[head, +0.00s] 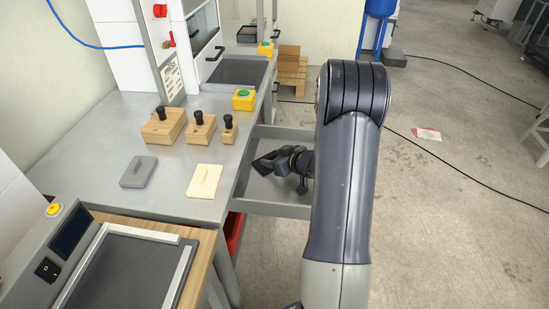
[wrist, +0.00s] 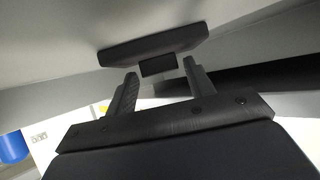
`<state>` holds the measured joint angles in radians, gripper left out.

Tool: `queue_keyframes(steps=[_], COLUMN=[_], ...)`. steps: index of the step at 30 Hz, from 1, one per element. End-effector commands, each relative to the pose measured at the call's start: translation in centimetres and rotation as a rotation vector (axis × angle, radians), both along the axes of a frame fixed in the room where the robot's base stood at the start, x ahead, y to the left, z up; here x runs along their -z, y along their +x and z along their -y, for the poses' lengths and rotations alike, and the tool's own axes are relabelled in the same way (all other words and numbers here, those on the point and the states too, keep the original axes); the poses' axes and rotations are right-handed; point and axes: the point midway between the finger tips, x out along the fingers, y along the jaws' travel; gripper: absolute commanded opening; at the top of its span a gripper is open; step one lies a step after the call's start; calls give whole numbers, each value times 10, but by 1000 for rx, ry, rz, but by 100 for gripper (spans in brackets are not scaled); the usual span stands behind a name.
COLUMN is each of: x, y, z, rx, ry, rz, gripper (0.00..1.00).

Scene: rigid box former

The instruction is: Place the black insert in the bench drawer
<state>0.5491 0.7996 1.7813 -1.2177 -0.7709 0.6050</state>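The black insert (wrist: 150,45) is a dark flat plate with a small block-like grip (wrist: 158,66) facing my gripper. In the wrist view it lies just beyond the fingertips, with the grip between them and gaps on both sides. My gripper (wrist: 160,70) is open. In the head view my gripper (head: 287,162) is over the pulled-out bench drawer (head: 280,208), with the dark insert (head: 268,163) at its left. I cannot tell whether the insert rests on the drawer floor or a wall, as my arm hides part of the drawer.
A grey insert (head: 138,172) and a cream insert (head: 205,181) lie on the bench (head: 95,150). Wooden blocks with black knobs (head: 165,126) stand behind them. A yellow box with a green button (head: 243,99) is near the bench edge. A red bin (head: 235,230) is below.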

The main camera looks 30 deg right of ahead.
Motion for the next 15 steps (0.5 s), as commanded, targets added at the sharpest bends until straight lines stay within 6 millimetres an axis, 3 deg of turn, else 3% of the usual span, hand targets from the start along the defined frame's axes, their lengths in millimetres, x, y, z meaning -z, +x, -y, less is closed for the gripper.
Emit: queue_keyframes(steps=[3,12,15], x=[0,-6,-11], y=[0,0,-11], z=[0,0,5], rx=[0,0,3], ry=[0,-1,-1], rz=[0,1,1], gripper=[61,61,61])
